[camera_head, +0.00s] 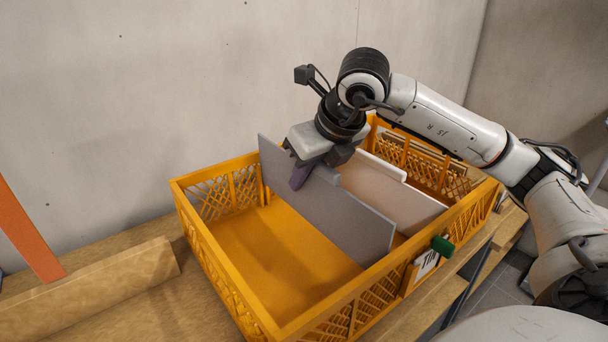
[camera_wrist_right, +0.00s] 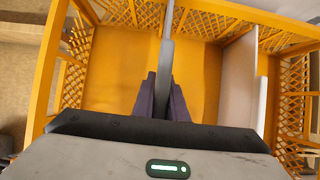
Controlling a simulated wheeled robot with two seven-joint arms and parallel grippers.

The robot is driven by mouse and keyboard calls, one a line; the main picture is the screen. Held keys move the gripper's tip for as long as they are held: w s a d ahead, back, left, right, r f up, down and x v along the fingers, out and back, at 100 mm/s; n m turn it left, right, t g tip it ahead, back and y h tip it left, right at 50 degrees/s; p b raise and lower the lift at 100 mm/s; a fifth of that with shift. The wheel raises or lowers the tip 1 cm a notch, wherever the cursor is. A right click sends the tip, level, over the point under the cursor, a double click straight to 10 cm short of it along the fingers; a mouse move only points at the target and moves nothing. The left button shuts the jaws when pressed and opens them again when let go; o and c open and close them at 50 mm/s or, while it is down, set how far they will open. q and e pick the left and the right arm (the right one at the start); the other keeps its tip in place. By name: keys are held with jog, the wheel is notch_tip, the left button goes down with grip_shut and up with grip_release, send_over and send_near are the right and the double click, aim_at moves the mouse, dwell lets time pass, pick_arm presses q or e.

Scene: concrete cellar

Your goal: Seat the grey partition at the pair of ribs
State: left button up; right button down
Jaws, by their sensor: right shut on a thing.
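The grey partition (camera_head: 330,212) stands upright across the yellow crate (camera_head: 233,292), dividing it front to back. My right gripper (camera_head: 301,176) is shut on its top edge near the back end. In the right wrist view the purple fingertips (camera_wrist_right: 161,98) close on both sides of the partition (camera_wrist_right: 167,50), which runs away from me. The partition's lower part reaches into the crate. I cannot tell whether its ends sit between ribs or whether it touches the floor. A paler, whitish partition (camera_head: 392,190) stands to its right in the crate. My left gripper is not in view.
The crate stands on a wooden bench (camera_head: 140,318) near a concrete wall. An orange post (camera_head: 28,235) and a wooden block (camera_head: 85,290) are at the left. The crate's left compartment is empty.

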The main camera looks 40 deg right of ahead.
pick_arm(q)
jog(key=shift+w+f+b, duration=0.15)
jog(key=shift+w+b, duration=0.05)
jog(key=shift+b, duration=0.25)
pick_arm(e)
jog(key=shift+f, duration=0.6)
pick_arm(q)
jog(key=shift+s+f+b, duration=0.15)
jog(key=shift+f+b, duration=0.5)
jog(key=shift+b, duration=0.15)
pick_arm(e)
jog(key=shift+f, duration=0.8)
pick_arm(q)
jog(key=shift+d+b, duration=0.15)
jog(key=shift+b, duration=0.3)
pick_arm(e)
jog(key=shift+f, duration=0.55)
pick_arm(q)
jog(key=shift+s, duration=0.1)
pick_arm(e)
jog(key=shift+r, duration=0.1)
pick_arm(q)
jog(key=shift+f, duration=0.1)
pick_arm(e)
jog(key=c, duration=1.7)
grip_release()
